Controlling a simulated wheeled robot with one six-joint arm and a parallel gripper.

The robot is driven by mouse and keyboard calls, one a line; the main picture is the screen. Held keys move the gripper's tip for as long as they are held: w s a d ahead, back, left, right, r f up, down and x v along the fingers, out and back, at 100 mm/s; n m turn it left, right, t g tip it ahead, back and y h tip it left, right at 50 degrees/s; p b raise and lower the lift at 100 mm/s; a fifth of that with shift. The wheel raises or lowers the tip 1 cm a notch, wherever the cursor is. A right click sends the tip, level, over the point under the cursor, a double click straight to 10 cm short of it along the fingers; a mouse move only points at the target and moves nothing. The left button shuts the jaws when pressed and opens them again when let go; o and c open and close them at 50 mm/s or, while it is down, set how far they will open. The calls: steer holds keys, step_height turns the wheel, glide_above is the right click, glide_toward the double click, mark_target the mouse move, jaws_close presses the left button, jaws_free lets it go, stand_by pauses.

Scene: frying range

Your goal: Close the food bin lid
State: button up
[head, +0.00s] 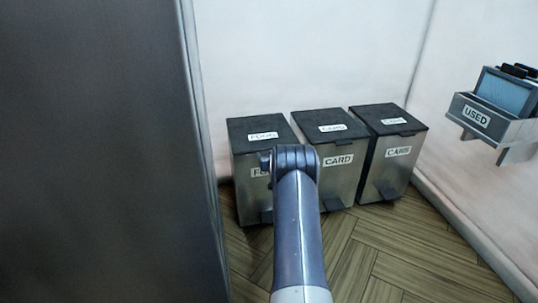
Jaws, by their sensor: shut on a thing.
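The food bin (243,196) is the leftmost of three metal bins, with "FOOD" labels on its lid and front. Its dark lid (255,124) lies flat over the top and looks closed. My arm rises from the bottom of the view, and its grey wrist joint covers the right part of the bin's front and part of its front label. My gripper's fingers do not show; they are hidden behind the wrist or out of sight. I cannot see whether anything touches the lid.
A tall dark panel (95,150) fills the left. A "USED" tray (497,126) is on the right wall. Wooden floor (400,250) is clear in front.

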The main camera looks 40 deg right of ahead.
steer(key=shift+s+a+f, duration=0.1)
steer(key=shift+s+f, duration=0.05)
steer(key=shift+f, duration=0.4)
steer(key=shift+s+a+f, duration=0.1)
steer(key=shift+f, duration=0.45)
steer(key=o, duration=1)
steer(key=shift+o, duration=0.5)
steer(key=shift+w+d+f, duration=0.1)
steer(key=shift+w+f, duration=0.05)
steer(key=shift+f, duration=0.15)
steer(key=shift+o, duration=1.4)
steer(key=shift+r, duration=0.45)
steer(key=p+v, duration=0.3)
steer(key=v, duration=0.7)
steer(key=shift+s+r, duration=0.2)
steer(key=shift+s, duration=0.1)
